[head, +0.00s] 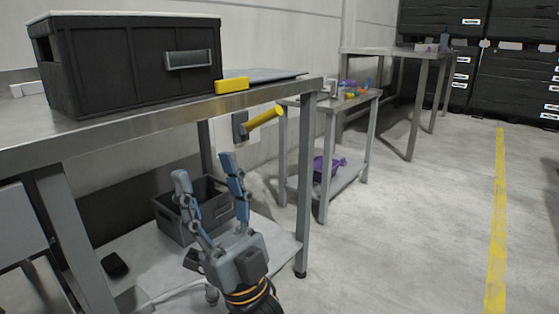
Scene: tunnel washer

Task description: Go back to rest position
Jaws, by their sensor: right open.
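My right gripper (209,166) comes in from the bottom of the head view. It has grey and blue fingers that point up and stand apart, with nothing between them. It appears in front of the table's lower shelf and the small grey crate there. My left gripper is not in the view.
A steel table (160,119) at left bears a large dark crate (110,75) and a yellow block (231,85). A small grey crate (170,222) sits on its lower shelf. A yellow-handled lever (264,117) shows behind. The floor (420,220) at right is clear.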

